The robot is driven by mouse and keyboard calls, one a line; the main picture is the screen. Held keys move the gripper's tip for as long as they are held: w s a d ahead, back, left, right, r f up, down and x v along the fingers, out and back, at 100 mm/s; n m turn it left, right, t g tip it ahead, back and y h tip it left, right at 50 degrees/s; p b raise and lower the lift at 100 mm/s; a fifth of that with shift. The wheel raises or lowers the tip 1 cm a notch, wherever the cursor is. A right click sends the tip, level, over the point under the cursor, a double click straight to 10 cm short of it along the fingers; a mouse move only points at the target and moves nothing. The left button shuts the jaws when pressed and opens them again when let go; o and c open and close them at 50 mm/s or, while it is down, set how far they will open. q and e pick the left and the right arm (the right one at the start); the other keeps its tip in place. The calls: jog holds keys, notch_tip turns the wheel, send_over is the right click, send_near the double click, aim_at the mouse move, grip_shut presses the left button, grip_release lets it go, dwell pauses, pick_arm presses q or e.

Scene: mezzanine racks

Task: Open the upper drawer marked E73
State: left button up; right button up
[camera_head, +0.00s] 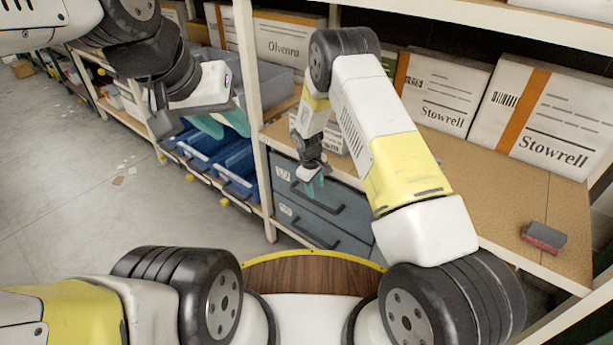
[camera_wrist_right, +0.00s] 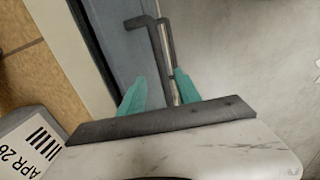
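Two grey drawers sit one above the other under the shelf board in the head view. The upper drawer (camera_head: 345,197) looks shut, about flush with the lower drawer (camera_head: 300,222). Each has a dark bar handle and a small pale label too small to read, so I cannot confirm E73. My right gripper (camera_head: 313,188) is at the upper drawer's handle. In the right wrist view, its teal fingers (camera_wrist_right: 160,92) are apart, with the dark handle (camera_wrist_right: 164,55) between them, closer to the right finger. My left gripper (camera_head: 222,123) is open and empty, in front of the rack's left bay.
Blue bins (camera_head: 205,148) fill the rack left of a pale upright post (camera_head: 250,90). Stowrell boxes (camera_head: 540,115) and a small dark-red block (camera_head: 544,237) stand on the shelf board (camera_head: 490,185) above the drawers.

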aim_at(317, 202)
jog(key=f, duration=0.5)
jog(key=w+f, duration=0.1)
jog(key=f, duration=0.2)
jog(key=shift+d, duration=0.4)
jog(key=shift+r, duration=0.1)
grip_shut()
dwell(0.9)
